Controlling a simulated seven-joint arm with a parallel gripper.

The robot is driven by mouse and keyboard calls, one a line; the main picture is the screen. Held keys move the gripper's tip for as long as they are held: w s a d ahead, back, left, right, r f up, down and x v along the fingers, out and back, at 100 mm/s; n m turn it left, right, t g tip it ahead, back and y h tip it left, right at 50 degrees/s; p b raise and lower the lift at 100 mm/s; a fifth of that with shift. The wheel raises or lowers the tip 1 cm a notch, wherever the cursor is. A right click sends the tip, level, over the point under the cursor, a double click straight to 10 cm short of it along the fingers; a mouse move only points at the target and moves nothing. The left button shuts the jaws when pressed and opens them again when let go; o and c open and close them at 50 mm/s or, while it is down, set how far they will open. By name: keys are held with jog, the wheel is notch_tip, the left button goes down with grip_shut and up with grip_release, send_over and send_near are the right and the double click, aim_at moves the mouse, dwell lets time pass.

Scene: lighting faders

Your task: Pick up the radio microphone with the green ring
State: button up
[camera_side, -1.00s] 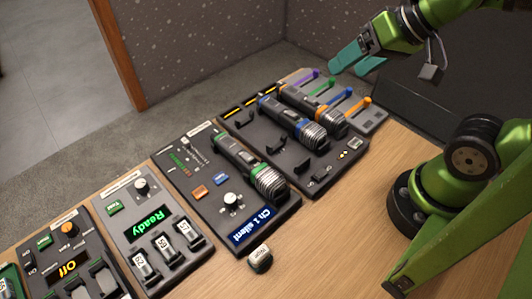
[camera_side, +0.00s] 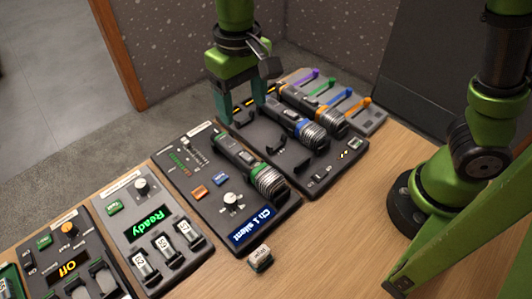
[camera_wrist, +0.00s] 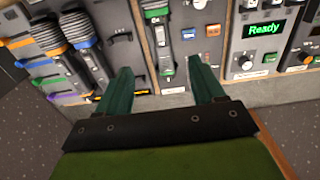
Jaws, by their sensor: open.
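The microphone with the green ring (camera_side: 250,168) lies on the dark panel with the "Ch 1 silent" display. Its silver head points toward the front. It also shows in the wrist view (camera_wrist: 160,38), with its tail end between my fingertips in the picture. My gripper (camera_side: 242,112) is open and empty, pointing down beyond the tail end of the microphones, near the back of the panels. In the wrist view my gripper (camera_wrist: 160,68) has its fingers spread apart. I cannot tell its exact height above the panel.
A blue-ringed microphone (camera_side: 292,123) and an orange-ringed one (camera_side: 315,107) lie on the adjoining charger panel (camera_side: 282,165), beside empty cradles. Coloured faders (camera_side: 348,97) stand at the back right. The "Ready" panel (camera_side: 148,222) lies left. A small labelled block (camera_side: 260,258) sits in front.

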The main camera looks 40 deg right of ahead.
aim_at(247, 156)
notch_tip(247, 156, down, 16)
jog(key=shift+r, duration=0.15)
grip_shut()
dwell(0.7)
